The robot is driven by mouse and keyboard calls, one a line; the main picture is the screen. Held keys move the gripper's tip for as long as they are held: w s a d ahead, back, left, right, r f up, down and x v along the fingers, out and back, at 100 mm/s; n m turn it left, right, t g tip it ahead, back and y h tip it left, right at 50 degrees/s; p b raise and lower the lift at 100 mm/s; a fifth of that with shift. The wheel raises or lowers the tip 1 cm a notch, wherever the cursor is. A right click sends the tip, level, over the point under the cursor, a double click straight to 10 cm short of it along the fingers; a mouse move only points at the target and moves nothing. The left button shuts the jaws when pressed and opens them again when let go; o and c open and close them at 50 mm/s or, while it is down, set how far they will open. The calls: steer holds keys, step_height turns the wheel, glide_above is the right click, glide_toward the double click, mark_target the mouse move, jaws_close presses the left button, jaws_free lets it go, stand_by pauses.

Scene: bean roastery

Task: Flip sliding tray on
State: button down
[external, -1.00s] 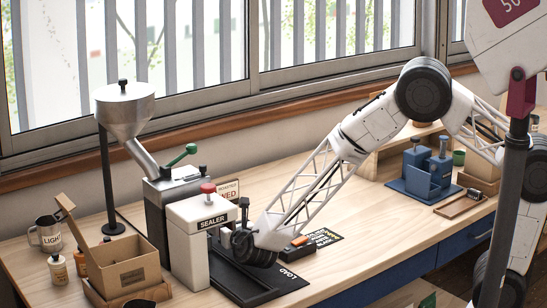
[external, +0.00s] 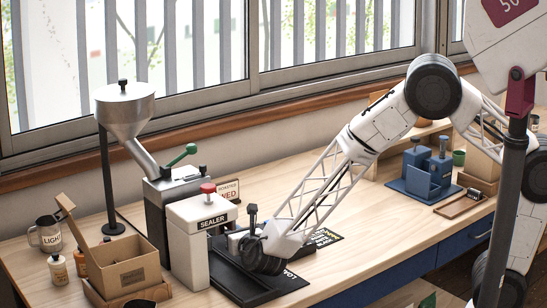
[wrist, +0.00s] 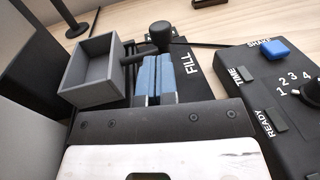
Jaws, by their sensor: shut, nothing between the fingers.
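The sliding tray (wrist: 88,80) is a grey, open, empty box at the left in the wrist view. A black knob handle (wrist: 160,38) on a short arm stands at its right side; it also shows as a dark upright post in the external view (external: 252,214). My gripper (wrist: 156,72) is shut and empty, its blue-grey fingertips together beside the tray, close to the handle. I cannot tell whether they touch it. The black base (wrist: 189,72) under them bears the word FILL. In the external view my wrist hides much of the tray and base.
The white SEALER machine (external: 189,245) stands just left of my gripper. A black control panel (wrist: 262,85) with a blue button and dial lies to the right in the wrist view. A cardboard box (external: 125,270) is at the front left. The table's middle right is clear.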

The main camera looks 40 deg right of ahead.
steer(key=s, duration=0.3)
steer(key=s+a, duration=0.1)
steer(key=s, duration=0.5)
steer(key=shift+a+r, duration=0.15)
steer(key=shift+a, duration=0.05)
steer(key=shift+d, duration=0.1)
steer(key=s+d+r+m+g+h, duration=0.25)
steer(key=d+r+m, duration=0.2)
steer(key=d, duration=0.45)
steer(key=s+d+r+m+g+h, duration=0.15)
steer(key=d+r+m+g, duration=0.35)
steer(key=d, duration=0.5)
steer(key=s+d+r+m+g+h, duration=0.1)
steer(key=d+r+m+g+h, duration=0.2)
steer(key=d+m, duration=0.5)
steer(key=s+d+r+m+g+y, duration=0.3)
steer(key=s+d+r+m+g, duration=0.15)
steer(key=s+d+m, duration=0.5)
steer(key=s+d+r+m+y, duration=0.2)
steer(key=s+m+y, duration=0.4)
steer(key=s, duration=0.7)
steer(key=shift+s+r+m+y, duration=0.3)
steer(key=shift+r+m+y, duration=0.1)
steer(key=shift+m, duration=0.3)
